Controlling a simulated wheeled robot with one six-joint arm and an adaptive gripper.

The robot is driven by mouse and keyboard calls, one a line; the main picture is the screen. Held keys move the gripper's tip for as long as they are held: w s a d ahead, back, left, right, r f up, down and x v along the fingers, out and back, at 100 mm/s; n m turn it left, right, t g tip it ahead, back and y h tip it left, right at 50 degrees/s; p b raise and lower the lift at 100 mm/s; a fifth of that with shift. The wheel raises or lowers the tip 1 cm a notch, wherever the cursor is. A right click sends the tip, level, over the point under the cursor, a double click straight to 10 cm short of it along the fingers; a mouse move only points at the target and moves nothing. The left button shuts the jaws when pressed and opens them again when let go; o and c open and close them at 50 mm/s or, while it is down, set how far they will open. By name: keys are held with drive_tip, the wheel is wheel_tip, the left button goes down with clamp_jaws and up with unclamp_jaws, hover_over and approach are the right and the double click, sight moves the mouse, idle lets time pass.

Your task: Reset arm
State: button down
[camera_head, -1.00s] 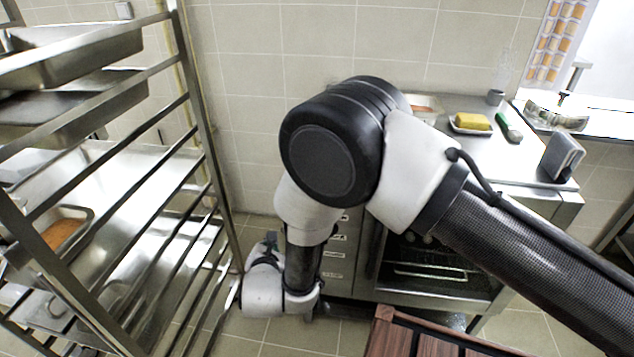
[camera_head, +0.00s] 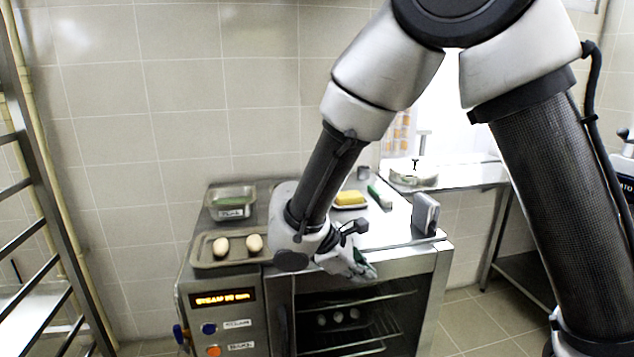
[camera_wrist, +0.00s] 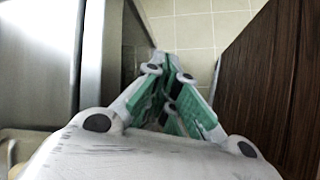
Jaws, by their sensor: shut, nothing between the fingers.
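My gripper (camera_head: 362,272) is in front of the top edge of the steel oven (camera_head: 345,330), at the upper front of its glass door. In the wrist view my gripper (camera_wrist: 168,95) points down past a steel surface on the left and a dark wooden surface (camera_wrist: 270,75) on the right. Its green-padded fingers are together with nothing between them. My arm reaches in from the upper right and hides part of the oven top.
A steel rack (camera_head: 50,200) stands left. Tiled floor lies right.

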drive_tip(key=s+d+r+m+y, duration=0.2)
drive_tip(key=s+d+r+m, duration=0.3)
drive_tip(key=d, duration=0.4)
drive_tip(key=s+d+r+m+t+y, duration=0.1)
drive_tip(key=s+d+r+m+y, duration=0.1)
drive_tip(key=s+d+r+m, duration=0.4)
drive_tip(key=s+d+r+m+y, duration=0.3)
drive_tip(key=s+d+r+m, duration=0.2)
drive_tip(key=d, duration=0.6)
wheel_tip(320, 180, up, 2)
drive_tip(key=shift+s+d+r, duration=0.1)
drive_tip(key=shift+s+d, duration=0.15)
drive_tip(key=shift+d, duration=0.15)
